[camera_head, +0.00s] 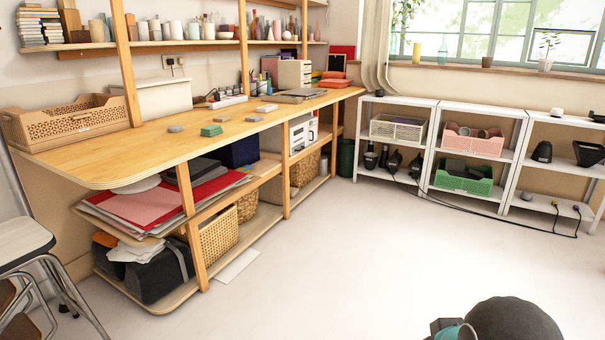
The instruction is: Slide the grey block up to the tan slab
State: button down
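Several small flat pieces lie on the long wooden table (120,166). A grey block (175,128) lies left of a green block (211,130). Another small greyish piece (222,119) lies just behind the green one. Two pale pieces lie farther back, one whitish (253,118) and one larger, light grey (266,108). I cannot tell which piece is the tan slab, as they are small and pale here. The grey block stands apart from the others. My gripper's fingers are not in view; only dark rounded parts, seemingly of my arm, show at the bottom right.
A tan perforated basket (75,121) stands at the table's left end. A laptop-like grey item (300,96) and orange boxes (333,83) stand at the far end. Wooden posts rise from the table. A stool (22,240) is at left. The floor (330,260) before the table is clear.

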aim_at(255, 118)
jog(key=u, duration=0.25)
jog(key=i, duration=2.5)
jog(key=u, duration=0.15)
